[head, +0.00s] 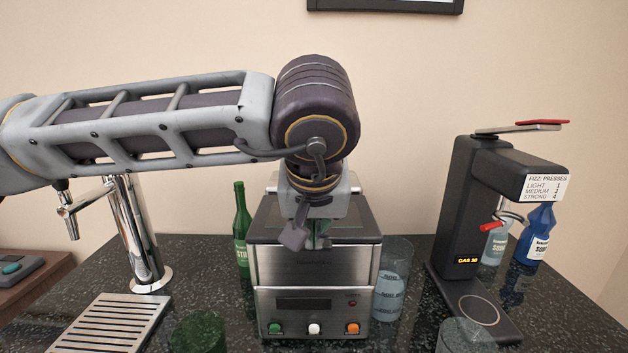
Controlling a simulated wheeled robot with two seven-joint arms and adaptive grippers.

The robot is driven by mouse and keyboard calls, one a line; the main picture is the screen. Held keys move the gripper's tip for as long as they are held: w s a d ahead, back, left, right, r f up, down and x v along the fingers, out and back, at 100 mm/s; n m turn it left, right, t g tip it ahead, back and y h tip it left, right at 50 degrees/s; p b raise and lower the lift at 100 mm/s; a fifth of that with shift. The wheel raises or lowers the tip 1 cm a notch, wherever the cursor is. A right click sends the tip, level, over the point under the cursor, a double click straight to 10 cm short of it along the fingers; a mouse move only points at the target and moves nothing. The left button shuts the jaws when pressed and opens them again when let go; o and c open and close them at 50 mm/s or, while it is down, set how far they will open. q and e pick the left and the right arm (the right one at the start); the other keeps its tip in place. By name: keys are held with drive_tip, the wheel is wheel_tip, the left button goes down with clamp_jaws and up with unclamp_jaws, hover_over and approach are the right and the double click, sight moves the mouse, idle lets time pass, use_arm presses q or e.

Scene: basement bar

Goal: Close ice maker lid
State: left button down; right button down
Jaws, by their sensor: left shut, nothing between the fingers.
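The ice maker (316,275) is a steel box in the middle of the counter, with a dark display and several coloured buttons on its front. Its lid (365,228), with a dark top panel, looks lowered and about flat over the box; whether it is fully seated is hard to tell. My left arm comes in from the left and hangs over it. My left gripper (312,236) points down at the lid, shut and empty; its tips look close to the lid, and contact cannot be told. The gripper and wrist hide the lid's middle and back. My right gripper is out of view.
A green bottle (242,232) and a chrome tap (134,235) with a drip tray (112,325) stand left. A glass (391,282) stands close at the ice maker's right. A black soda machine (465,220) and blue bottle (539,237) are further right. More glasses stand in front.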

use_arm(q)
drive_tip(key=v, duration=1.1)
drive_tip(key=shift+s+r, duration=0.15)
drive_tip(key=shift+r, duration=0.2)
drive_tip(key=shift+r, duration=0.15)
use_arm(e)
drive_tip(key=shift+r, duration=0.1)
